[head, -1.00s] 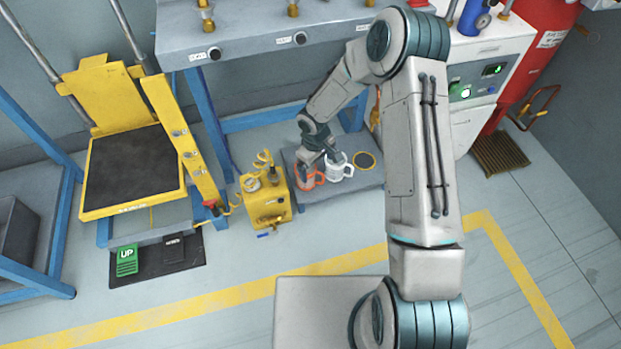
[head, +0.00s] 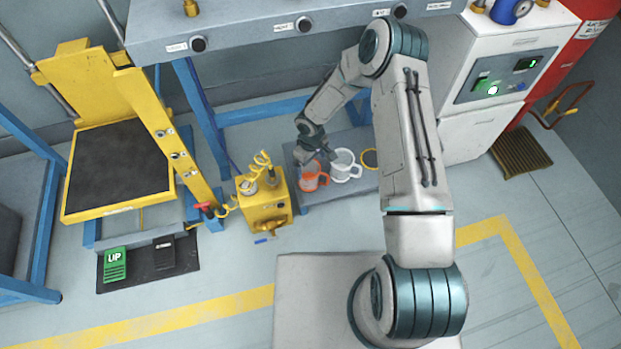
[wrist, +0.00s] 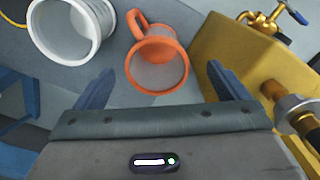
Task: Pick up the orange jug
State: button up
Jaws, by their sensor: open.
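The orange jug (head: 313,178) stands on the low grey shelf (head: 330,203) under the bench; it has an orange rim and handle. In the wrist view the jug (wrist: 157,65) lies just ahead of and between my fingers, its handle toward the upper left. My gripper (head: 318,158) is at the end of the arm just behind and above the jug in the head view. In the wrist view my gripper (wrist: 163,90) has its two blue-grey fingers spread wide, with nothing between the tips that I can tell is touching.
A white jug (head: 345,166) stands close to the right of the orange one; it also shows in the wrist view (wrist: 70,30). A yellow unit with brass fittings (head: 264,203) stands close on the left. The grey bench (head: 250,32) overhangs behind.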

aim_at(310, 172)
jog(key=f+b, duration=0.1)
jog(key=f, duration=0.1)
jog(key=f+b, duration=0.1)
jog(key=f, duration=0.2)
jog(key=w+f+b, duration=0.1)
jog(key=f, duration=0.2)
jog(key=shift+a, duration=0.1)
jog(key=shift+s+r, duration=0.1)
jog(key=c, duration=1.1)
